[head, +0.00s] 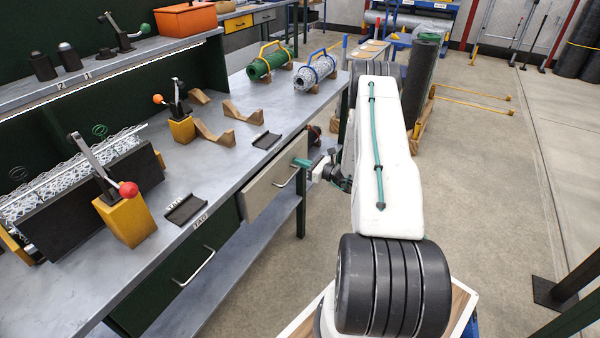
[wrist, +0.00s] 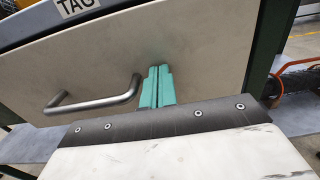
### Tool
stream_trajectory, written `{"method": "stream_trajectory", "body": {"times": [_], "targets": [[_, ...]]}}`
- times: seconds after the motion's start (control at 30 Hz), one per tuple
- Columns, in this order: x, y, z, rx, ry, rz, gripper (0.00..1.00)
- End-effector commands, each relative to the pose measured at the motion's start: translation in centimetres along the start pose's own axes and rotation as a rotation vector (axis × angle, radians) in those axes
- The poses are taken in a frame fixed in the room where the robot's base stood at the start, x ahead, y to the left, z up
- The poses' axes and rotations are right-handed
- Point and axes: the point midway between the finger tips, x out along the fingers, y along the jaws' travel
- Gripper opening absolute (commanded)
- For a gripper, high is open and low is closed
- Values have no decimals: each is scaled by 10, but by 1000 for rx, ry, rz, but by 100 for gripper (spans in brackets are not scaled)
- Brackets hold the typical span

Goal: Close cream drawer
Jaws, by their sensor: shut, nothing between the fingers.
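The cream drawer (head: 262,191) sits under the front edge of the grey workbench (head: 225,165), with a grey bar handle (head: 287,178). In the wrist view its pale front (wrist: 205,50) fills much of the picture, and the handle (wrist: 95,103) is left of the fingers. I cannot tell exactly how far the drawer stands out. My gripper (head: 298,162) is at the right part of the drawer front. Its teal fingers (wrist: 157,80) are shut together, empty, beside the handle and not around it. The tips look close to or touching the front; the contact is unclear.
A green drawer (head: 185,270) with its own handle is nearer, at the left. A lower shelf (head: 235,262) runs beneath the bench. Lever tools, wooden cradles and mesh rolls stand on the bench top. Open concrete floor (head: 490,150) lies to the right.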

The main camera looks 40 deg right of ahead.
Motion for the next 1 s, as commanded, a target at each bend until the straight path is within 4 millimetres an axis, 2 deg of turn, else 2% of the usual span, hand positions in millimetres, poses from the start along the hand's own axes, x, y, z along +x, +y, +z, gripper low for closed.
{"method": "stream_trajectory", "body": {"times": [0.2,0.7,0.87,1.0], "targets": [[18,-7,-1,0,1,-11,0],[28,-5,2,-5,-1,-6,0],[23,-6,2,-6,-1,-6,0],[5,-8,2,-2,-1,-11,0]]}}
